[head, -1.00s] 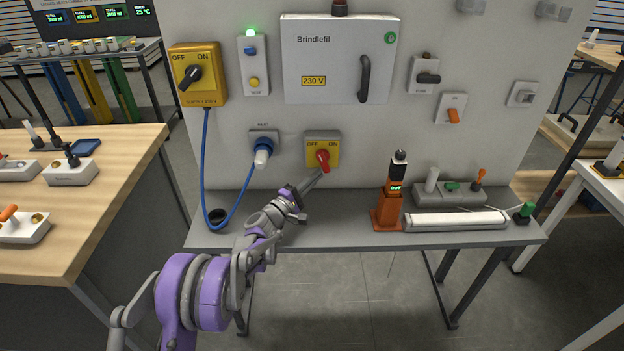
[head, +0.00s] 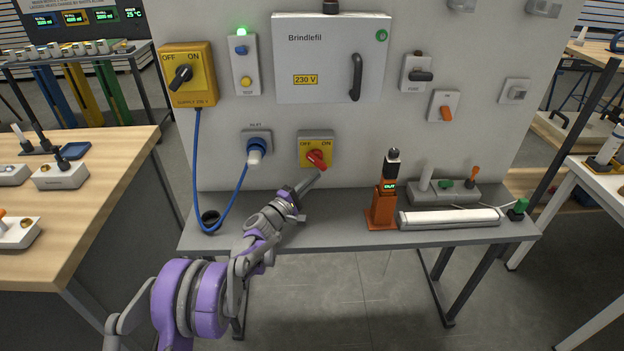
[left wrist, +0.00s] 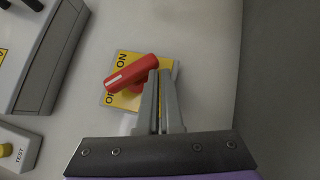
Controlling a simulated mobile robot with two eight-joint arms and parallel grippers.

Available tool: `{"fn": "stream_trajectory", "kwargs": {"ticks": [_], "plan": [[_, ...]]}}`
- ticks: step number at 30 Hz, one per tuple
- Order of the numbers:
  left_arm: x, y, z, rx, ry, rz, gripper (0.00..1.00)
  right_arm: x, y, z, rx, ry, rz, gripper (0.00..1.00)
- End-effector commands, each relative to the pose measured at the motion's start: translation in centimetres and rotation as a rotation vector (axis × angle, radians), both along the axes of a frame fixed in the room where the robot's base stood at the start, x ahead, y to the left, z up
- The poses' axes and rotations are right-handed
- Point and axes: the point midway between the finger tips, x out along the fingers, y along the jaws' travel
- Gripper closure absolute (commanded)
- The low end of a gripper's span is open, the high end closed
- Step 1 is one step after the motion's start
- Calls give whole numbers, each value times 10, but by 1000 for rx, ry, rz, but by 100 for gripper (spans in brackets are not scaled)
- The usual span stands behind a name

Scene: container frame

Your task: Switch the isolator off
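The isolator is a yellow plate (head: 316,137) marked OFF and ON with a red handle (head: 317,160), low on the grey panel. The handle lies diagonally, one end towards the lower right. In the left wrist view the red handle (left wrist: 132,74) crosses the yellow plate (left wrist: 127,104). My left gripper (head: 318,173) is at the handle's lower right end. In the left wrist view my left gripper (left wrist: 158,75) has its fingers together with nothing visible between them, tips touching or very near the handle's end. My right gripper is out of view.
A yellow supply switch (head: 189,76) with a black knob is upper left. A blue inlet plug (head: 257,149) with cable sits left of the isolator.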

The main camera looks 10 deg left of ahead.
Motion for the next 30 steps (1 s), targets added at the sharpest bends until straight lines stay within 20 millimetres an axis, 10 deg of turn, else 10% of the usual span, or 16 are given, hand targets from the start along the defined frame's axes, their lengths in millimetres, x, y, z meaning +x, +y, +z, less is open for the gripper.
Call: {"fn": "stream_trajectory", "kwargs": {"ticks": [8,30], "plan": [[-4,0,-1,2,-1,-4,100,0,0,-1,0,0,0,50],[-94,50,-22,-1,0,0,100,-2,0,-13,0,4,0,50]]}}
